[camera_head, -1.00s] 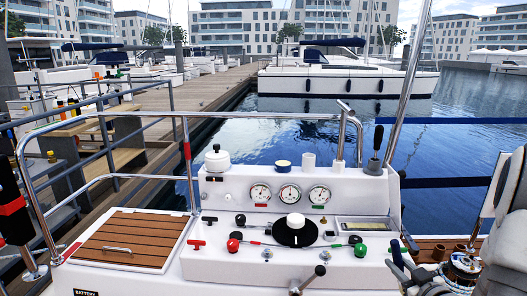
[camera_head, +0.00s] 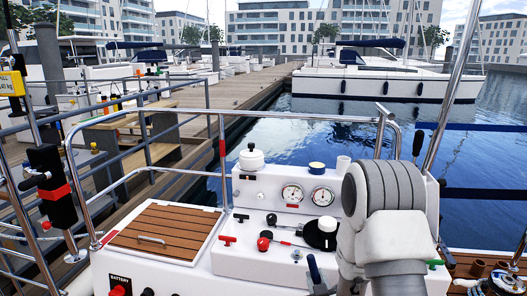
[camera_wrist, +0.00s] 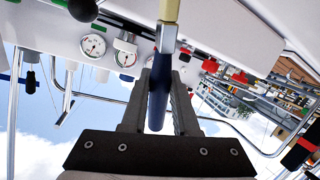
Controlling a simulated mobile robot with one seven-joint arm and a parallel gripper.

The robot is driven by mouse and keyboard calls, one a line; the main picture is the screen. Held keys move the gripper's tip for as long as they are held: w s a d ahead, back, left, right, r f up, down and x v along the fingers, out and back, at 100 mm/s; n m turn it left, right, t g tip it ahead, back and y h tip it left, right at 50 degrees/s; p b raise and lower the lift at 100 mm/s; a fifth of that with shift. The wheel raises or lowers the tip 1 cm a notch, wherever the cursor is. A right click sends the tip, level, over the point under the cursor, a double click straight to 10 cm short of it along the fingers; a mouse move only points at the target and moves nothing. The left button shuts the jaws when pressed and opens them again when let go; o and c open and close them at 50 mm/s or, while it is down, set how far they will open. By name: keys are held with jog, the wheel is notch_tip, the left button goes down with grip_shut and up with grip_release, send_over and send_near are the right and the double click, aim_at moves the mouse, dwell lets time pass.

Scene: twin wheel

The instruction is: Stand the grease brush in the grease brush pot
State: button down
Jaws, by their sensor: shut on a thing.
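The grease brush, with a dark blue handle (camera_wrist: 158,100), a metal collar and a pale yellow end (camera_wrist: 169,10), is held in my gripper (camera_wrist: 160,72). The fingers are shut on its handle in the wrist view. A dark blue piece that looks like the handle (camera_head: 313,268) shows low in the head view, left of my grey arm. The brush is apart from both.
The white console has gauges (camera_head: 292,194), a black round control with a white knob (camera_head: 326,224) and red-handled levers (camera_head: 264,243). A white and black lidded thing (camera_head: 251,158) stands at its top left. A steel rail (camera_head: 222,150) and a slatted hatch (camera_head: 165,232) lie left.

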notch_tip(320, 180, up, 17)
jog(key=p, duration=1.7)
